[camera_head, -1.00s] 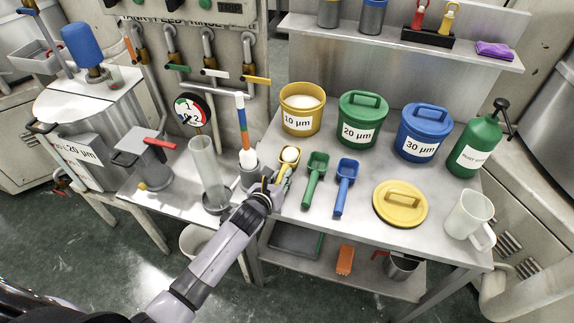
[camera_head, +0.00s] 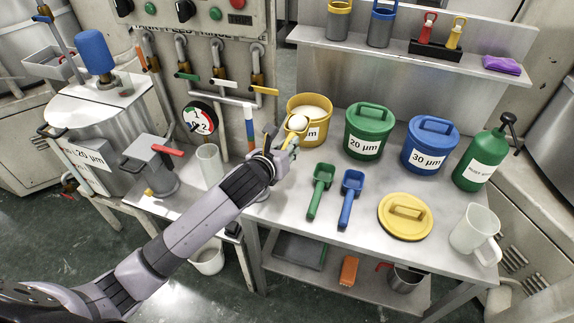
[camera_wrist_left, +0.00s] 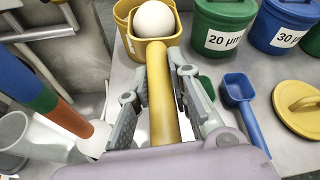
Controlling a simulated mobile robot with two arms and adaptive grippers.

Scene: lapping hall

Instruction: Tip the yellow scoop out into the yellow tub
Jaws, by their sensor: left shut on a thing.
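The yellow scoop (camera_head: 293,130) is in my left gripper (camera_head: 277,143), which is shut on its handle. Its bowl holds a white, rounded heap of powder and is raised in front of the yellow tub (camera_head: 323,113). In the left wrist view the scoop handle (camera_wrist_left: 160,95) runs between the fingers of the gripper (camera_wrist_left: 163,100), and the white heap (camera_wrist_left: 154,19) sits in the bowl. The tub is open, labelled 10 µm in part, with white powder inside; the scoop hides part of it. My right gripper is out of view.
A green tub (camera_head: 367,135) and a blue tub (camera_head: 428,147), both lidded, stand right of the yellow tub. A green scoop (camera_head: 319,187), blue scoop (camera_head: 350,195) and yellow lid (camera_head: 405,217) lie in front. A clear cylinder (camera_head: 209,165) and pressure gauge (camera_head: 200,118) are left.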

